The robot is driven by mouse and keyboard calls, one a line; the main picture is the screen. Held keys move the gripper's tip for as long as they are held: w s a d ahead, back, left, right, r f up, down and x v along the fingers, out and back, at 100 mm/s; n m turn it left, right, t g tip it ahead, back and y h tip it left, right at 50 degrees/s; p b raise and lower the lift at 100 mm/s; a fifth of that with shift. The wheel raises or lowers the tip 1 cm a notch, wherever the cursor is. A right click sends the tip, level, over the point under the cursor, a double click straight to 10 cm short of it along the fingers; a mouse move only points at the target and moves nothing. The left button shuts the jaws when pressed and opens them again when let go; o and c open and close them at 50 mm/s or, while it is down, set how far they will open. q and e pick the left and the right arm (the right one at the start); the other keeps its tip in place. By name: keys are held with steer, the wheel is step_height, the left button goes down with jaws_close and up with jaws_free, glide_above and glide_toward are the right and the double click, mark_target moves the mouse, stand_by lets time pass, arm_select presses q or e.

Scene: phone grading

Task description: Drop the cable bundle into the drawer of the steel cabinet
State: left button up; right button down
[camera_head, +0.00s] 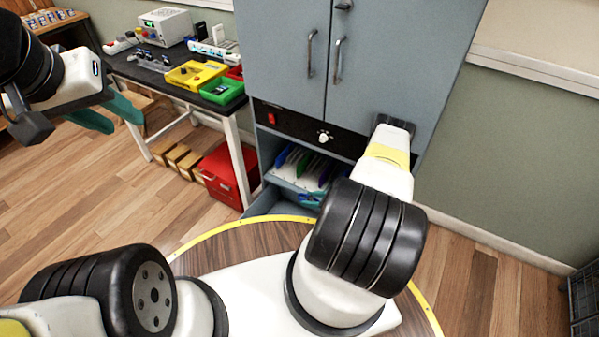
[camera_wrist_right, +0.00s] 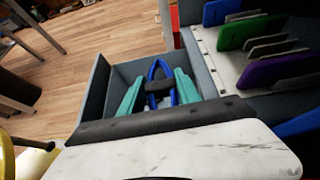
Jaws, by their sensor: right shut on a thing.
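The cable bundle (camera_wrist_right: 158,87) is a blue loop with a dark band around its middle. It sits between the teal fingers of my right gripper (camera_wrist_right: 160,76), which is shut on it. In the right wrist view the bundle and fingertips appear over or inside the open grey drawer (camera_wrist_right: 95,95); their height above its floor is hard to tell. My left gripper (camera_head: 112,112) is open and empty at the left.
A rack of coloured phones (camera_head: 300,168) fills the cabinet shelf and lies right of the drawer in the wrist view (camera_wrist_right: 245,32). A dark workbench (camera_head: 175,75) with yellow, red and green trays stands left. A red box (camera_head: 225,178) is beneath it.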

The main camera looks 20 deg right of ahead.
steer(key=shift+w+d+f, duration=0.1)
steer(key=shift+d+f, duration=0.15)
steer(key=shift+d, duration=0.05)
steer(key=shift+f, duration=2.8)
steer(key=c, duration=0.8)
jaws_free()
steer(key=shift+o, duration=0.2)
steer(key=v, duration=0.8)
steer(key=shift+a, duration=0.2)
